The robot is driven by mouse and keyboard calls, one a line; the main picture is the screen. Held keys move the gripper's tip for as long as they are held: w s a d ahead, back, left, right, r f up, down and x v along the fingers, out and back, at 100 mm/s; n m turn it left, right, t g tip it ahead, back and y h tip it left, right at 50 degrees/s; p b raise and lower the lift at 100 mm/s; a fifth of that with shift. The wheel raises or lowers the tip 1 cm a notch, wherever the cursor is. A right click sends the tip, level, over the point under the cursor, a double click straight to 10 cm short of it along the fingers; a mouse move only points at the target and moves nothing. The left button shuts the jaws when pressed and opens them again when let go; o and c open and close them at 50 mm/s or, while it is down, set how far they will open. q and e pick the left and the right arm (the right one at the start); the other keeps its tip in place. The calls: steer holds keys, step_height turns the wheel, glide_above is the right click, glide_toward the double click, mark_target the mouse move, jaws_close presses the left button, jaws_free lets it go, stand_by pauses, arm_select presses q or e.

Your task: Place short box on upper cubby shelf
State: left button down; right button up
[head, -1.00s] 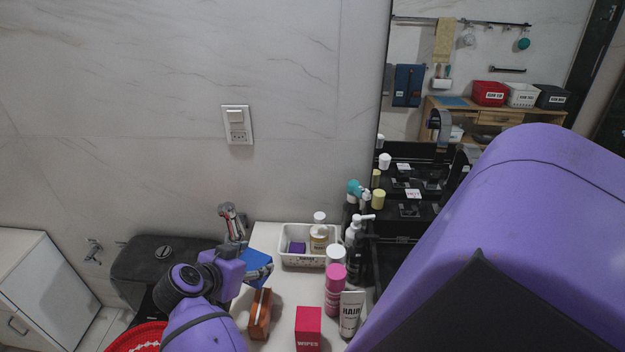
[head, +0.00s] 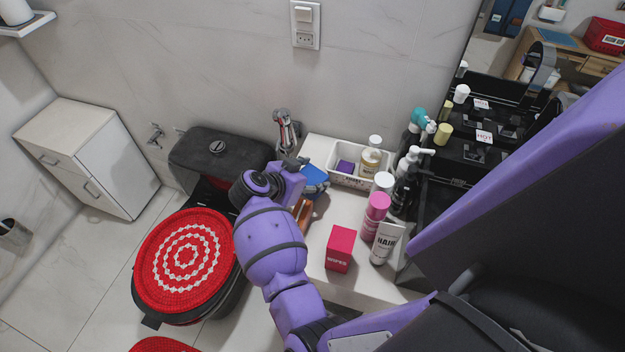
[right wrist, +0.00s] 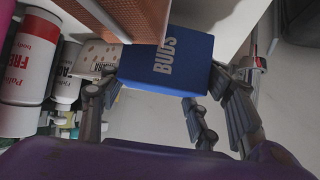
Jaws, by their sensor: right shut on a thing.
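A short blue box (head: 315,180) is partly hidden by my right gripper (head: 303,168) in the head view, above the left edge of the white counter. In the right wrist view the blue box (right wrist: 165,65), lettered "BUDS", lies between the fingers of the right gripper (right wrist: 165,100), which is shut on it. My left gripper is not in view. A white shelf (head: 25,25) shows at the upper left corner, with a small item on it; I cannot tell whether it is the upper cubby shelf.
The counter (head: 310,262) holds a brown box (head: 303,212), a red wipes box (head: 339,248), a white basket (head: 340,178) and several bottles. A black toilet with a red cover (head: 185,260) and a white cabinet (head: 85,160) stand left. Floor between them is clear.

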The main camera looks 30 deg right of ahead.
mark_target(311, 184)
step_height(311, 184, down, 3)
steer(key=shift+r, duration=0.2)
steer(key=shift+f, duration=0.2)
steer(key=o, duration=1.3)
